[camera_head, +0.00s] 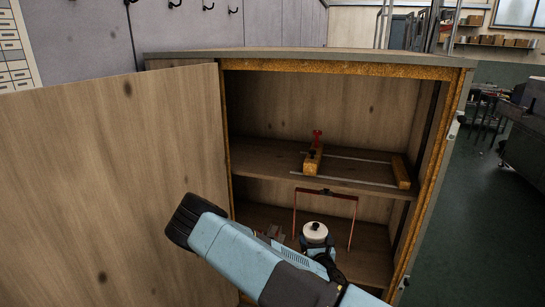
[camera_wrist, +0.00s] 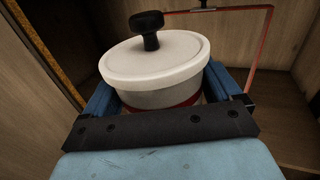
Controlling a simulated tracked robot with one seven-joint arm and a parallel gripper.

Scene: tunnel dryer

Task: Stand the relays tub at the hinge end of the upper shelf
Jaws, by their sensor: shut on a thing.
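A white round tub with a black knob on its lid (camera_head: 315,232) is in the lower compartment of the open cabinet. In the wrist view the tub (camera_wrist: 155,62) shows a red band below its lid; no label can be read. My gripper (camera_wrist: 162,92) is shut on the tub, with a blue finger on each side. In the head view my gripper (camera_head: 316,246) is partly hidden behind my own arm. The upper shelf (camera_head: 262,158) is above the tub. Its left end, beside the door's hinge side, looks bare.
The cabinet door (camera_head: 110,180) stands open at the left. A wooden-ended clamp with two rails and a red handle (camera_head: 314,160) lies on the middle and right of the upper shelf. A thin red frame (camera_head: 324,192) rises below the shelf, behind the tub.

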